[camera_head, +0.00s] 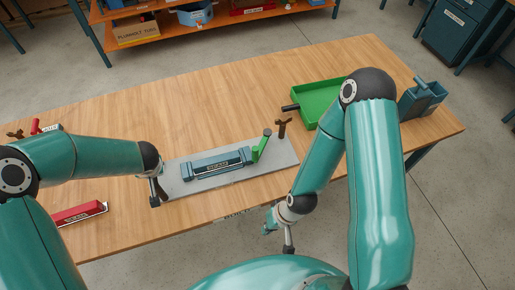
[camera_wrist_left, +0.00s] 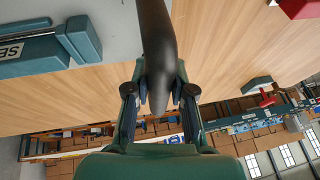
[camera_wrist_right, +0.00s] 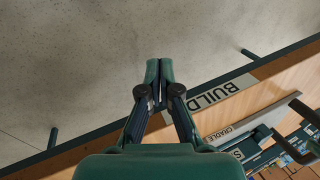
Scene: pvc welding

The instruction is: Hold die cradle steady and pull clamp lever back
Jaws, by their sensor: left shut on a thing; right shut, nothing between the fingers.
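The blue die cradle (camera_head: 217,163) lies on a grey plate (camera_head: 232,182) on the bench. A green lever (camera_head: 262,145) stands tilted at its right end. My left gripper (camera_head: 157,190) is at the plate's left end, shut on a dark rounded handle; the handle (camera_wrist_left: 156,50) fills the space between the fingers in the left wrist view. The blue cradle also shows there (camera_wrist_left: 45,50). My right gripper (camera_head: 269,222) is near the bench's front edge, away from the cradle and lever. Its fingertips (camera_wrist_right: 158,75) are together and empty in the right wrist view.
A brown-topped post (camera_head: 282,125) stands by the plate's far right corner. A green tray (camera_head: 318,100) and a blue-grey bin (camera_head: 422,98) are at the right. A red labelled tool (camera_head: 80,213) lies at the left. The bench behind the plate is clear.

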